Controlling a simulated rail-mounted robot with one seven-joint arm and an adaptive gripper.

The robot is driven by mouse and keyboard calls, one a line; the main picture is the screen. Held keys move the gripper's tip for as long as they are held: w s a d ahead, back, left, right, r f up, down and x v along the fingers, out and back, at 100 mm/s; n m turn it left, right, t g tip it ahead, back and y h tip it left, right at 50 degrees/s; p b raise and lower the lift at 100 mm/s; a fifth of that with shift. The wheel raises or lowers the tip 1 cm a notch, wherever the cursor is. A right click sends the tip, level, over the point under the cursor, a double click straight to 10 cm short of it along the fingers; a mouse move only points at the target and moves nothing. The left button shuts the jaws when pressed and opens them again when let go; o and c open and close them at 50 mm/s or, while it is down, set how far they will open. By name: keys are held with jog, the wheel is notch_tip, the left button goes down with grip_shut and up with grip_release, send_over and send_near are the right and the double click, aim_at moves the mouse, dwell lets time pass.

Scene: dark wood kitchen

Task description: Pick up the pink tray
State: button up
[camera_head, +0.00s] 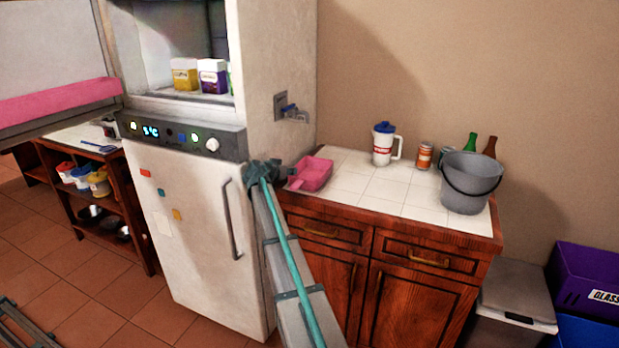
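A small pink tray (315,174), shaped like a shallow scoop with a narrow end towards the lower left, lies on the white tiled counter top at its left end, by the fridge. My gripper (263,172) is dark grey and sits at the upper end of my arm, just left of the tray in the picture and in front of the fridge's edge. Nothing is seen held.
A white jug (383,148) with a blue lid, an orange can (424,156), bottles and a grey bucket (470,184) stand further right on the counter.

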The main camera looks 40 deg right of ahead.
aim_at(307, 178)
jog(key=p+x, duration=0.1)
jog(key=x, duration=0.3)
jog(key=shift+w+d, duration=0.15)
jog(key=shift+d, duration=0.2)
grip_shut()
